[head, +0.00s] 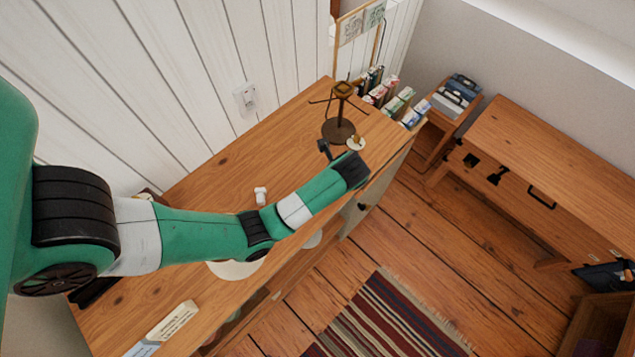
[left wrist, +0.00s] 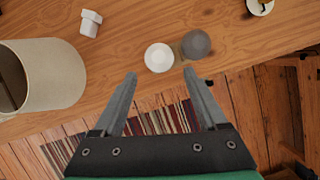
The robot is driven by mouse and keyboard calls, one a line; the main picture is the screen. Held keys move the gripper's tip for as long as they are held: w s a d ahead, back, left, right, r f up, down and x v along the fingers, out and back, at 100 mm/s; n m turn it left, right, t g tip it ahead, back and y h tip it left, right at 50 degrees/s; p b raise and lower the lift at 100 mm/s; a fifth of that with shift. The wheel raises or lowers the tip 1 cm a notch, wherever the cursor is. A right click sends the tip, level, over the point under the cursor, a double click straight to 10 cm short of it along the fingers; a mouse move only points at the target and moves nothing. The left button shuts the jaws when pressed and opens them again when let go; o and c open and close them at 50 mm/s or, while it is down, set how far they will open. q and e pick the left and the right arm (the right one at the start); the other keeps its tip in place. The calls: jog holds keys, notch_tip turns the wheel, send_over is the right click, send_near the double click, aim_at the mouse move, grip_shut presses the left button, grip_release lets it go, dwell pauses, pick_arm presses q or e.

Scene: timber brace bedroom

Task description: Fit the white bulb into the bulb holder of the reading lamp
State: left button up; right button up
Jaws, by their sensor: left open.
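The white bulb (left wrist: 158,57) lies on the wooden top near its front edge, with a grey round bulb-like thing (left wrist: 195,44) beside it. My right gripper is not in view.
A cream lampshade (left wrist: 55,75) lies left of the bulb. A small white item (head: 260,195) is behind it. A dark brown stand (head: 340,128) and several books (head: 385,92) occupy the far right end. A striped rug (head: 385,320) is on the floor.

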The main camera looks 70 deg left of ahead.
pick_arm(q)
jog(key=x, duration=0.4)
jog(key=shift+a+f+p, duration=0.1)
jog(key=shift+f+p, duration=0.2)
jog(key=shift+f, duration=0.05)
jog(key=x, duration=0.5)
jog(key=shift+s+a+f, duration=0.1)
jog(key=shift+s, duration=0.1)
jog(key=shift+c, duration=0.2)
jog(key=c, duration=1)
